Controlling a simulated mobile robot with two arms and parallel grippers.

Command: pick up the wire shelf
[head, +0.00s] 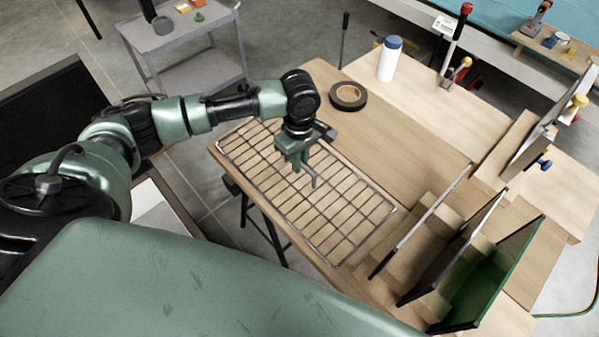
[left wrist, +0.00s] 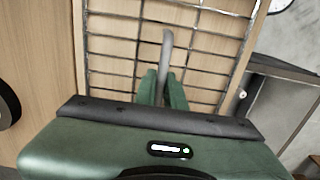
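The wire shelf (head: 333,212) is a flat rectangular grid of thin metal wires. It lies flat on the wooden worktop, at the left side of the tabletop in the head view. The left wrist view shows its grid (left wrist: 212,45) beyond the fingers. My left gripper (head: 303,176) points down over the shelf's upper middle part and hides some wires. In the left wrist view, its green fingers (left wrist: 163,88) are close together, with a grey curved piece between them. I cannot tell whether they touch a wire. My right gripper is out of view.
A black tape roll (head: 335,97) and a white bottle with a blue cap (head: 389,60) stand beyond the shelf. An upright wooden rack with panels (head: 440,255) is close on the right. A grey cart (head: 205,75) stands behind the table. Bare worktop (head: 400,140) lies right of the shelf.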

